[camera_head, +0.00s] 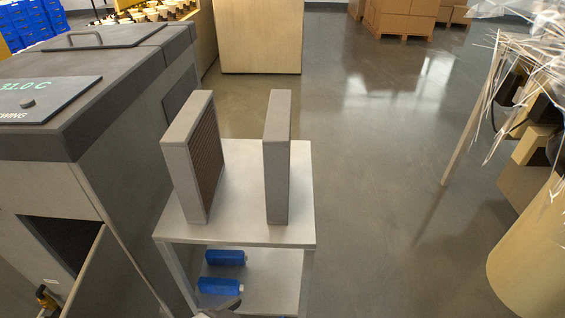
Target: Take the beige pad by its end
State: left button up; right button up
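Two upright slab-like pads stand apart on the top of a small pale cart (235,232). The left pad (180,183) has a grey-beige edge and a brown ribbed face turned right. The right pad (276,165) shows a plain grey-beige narrow end and side, and its broad faces are mostly hidden. Both have similar edge colours, so I cannot tell for certain which is the beige pad. Neither of my grippers can be made out. A small dark grey shape (224,309) at the bottom edge is cut off and unclear.
A grey cabinet (125,105) with a temperature display (48,98) stands close left of the cart, its lower door (92,275) ajar. Two blue bottles (225,257) lie on the cart's lower shelf.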

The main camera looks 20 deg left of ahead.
aim_at(277, 134)
jog(key=z, duration=1.95)
jog(key=i, duration=1.65)
jog(key=u, duration=3.65)
jog(key=i, duration=0.55)
